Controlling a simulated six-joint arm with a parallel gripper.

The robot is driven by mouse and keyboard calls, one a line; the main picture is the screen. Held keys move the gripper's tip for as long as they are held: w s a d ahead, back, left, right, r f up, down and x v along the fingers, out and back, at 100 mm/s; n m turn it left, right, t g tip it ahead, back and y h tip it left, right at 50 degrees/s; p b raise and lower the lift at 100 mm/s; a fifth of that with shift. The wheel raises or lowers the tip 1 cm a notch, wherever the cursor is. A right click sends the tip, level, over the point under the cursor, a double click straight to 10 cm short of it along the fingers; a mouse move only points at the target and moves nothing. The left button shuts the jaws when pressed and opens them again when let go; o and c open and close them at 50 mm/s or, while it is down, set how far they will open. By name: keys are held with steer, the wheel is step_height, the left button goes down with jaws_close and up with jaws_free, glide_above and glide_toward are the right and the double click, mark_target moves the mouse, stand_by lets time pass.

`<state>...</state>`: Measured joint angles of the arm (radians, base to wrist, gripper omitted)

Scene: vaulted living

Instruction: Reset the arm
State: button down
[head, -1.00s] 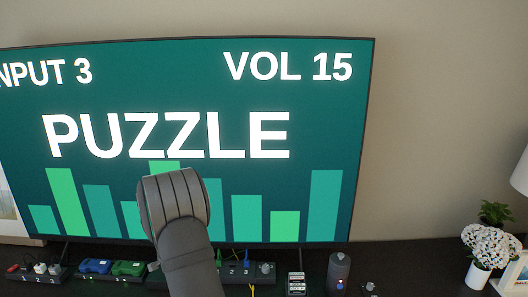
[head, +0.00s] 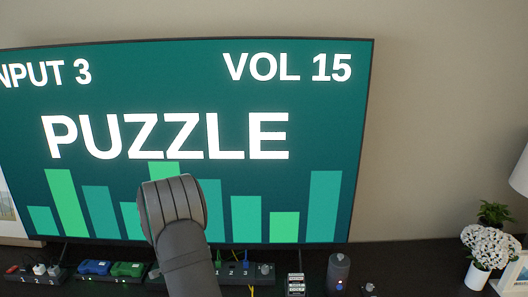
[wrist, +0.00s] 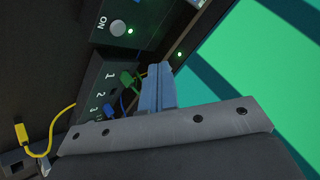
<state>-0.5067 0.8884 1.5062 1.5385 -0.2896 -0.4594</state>
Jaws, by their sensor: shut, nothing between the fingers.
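My gripper (wrist: 157,88) shows in the wrist view with its grey-blue fingers together and nothing between them. It points toward a black box (wrist: 97,92) with numbered ports 1, 2 and 3. I cannot tell whether the fingers touch anything. In the head view my arm rises in front of the television and the gripper itself is hidden. The numbered box (head: 240,271) shows just right of my arm there.
A large television (head: 330,150) reads PUZZLE. Green and blue plugs (wrist: 122,90) sit at the ports, and a yellow cable (wrist: 60,125) lies left. A dark cylinder (head: 338,272), a flower vase (head: 478,274) and green and blue devices (head: 128,268) stand on the dark surface.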

step_height(320, 180, down, 2)
steer(key=shift+f, duration=0.2)
steer(key=shift+r, duration=0.75)
steer(key=shift+f, duration=0.75)
step_height(320, 180, up, 6)
steer(key=f, duration=0.4)
steer(key=a+f, duration=0.1)
steer(key=f, duration=0.1)
steer(key=shift+w+f, duration=0.15)
steer(key=shift+w, duration=0.15)
step_height(320, 180, up, 6)
